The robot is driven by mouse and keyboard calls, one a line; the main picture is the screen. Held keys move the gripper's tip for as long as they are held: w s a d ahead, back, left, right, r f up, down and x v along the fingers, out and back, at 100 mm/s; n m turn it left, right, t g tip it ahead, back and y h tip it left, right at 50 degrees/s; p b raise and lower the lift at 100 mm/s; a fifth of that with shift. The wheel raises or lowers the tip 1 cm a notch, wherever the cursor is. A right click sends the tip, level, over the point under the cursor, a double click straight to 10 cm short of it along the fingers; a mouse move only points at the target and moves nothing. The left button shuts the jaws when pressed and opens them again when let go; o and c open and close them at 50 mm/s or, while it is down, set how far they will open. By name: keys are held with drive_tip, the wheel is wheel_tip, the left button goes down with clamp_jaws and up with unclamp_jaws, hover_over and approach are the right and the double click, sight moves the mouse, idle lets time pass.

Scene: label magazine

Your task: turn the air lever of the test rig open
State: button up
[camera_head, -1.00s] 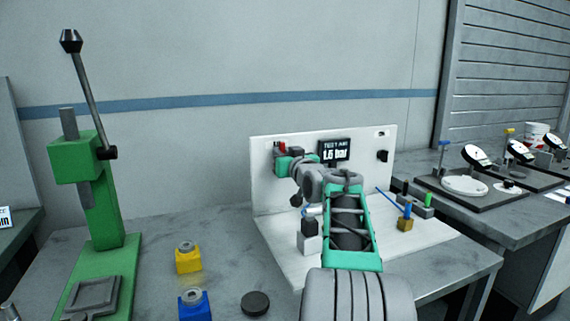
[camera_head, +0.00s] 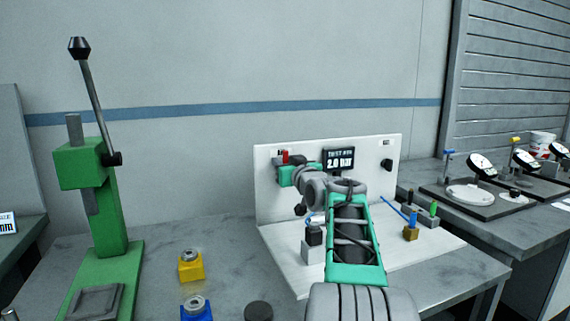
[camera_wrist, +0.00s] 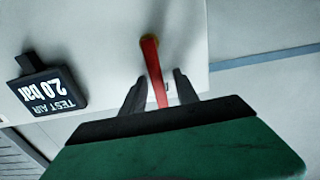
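The fingers are apart, one on each side, with a visible gap on the right; contact on the left is unclear. In the head view the lever (camera_head: 285,156) stands about upright, its lower part hidden by my gripper. The test rig's white panel (camera_head: 370,150) carries a black display (camera_head: 339,160) reading "TEST AIR 2.0 bar", also in the wrist view (camera_wrist: 48,92).
A black knob (camera_head: 387,165) sits on the panel's right. Small fixtures, one with a blue lever (camera_head: 398,211), stand on the rig's base. A green press (camera_head: 100,200), yellow block (camera_head: 191,266) and blue block (camera_head: 195,308) are left. Dial gauges (camera_head: 481,165) stand on the right bench.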

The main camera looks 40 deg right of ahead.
drive_tip(key=v, duration=0.7)
drive_tip(key=shift+s, duration=0.4)
drive_tip(key=shift+a, duration=0.15)
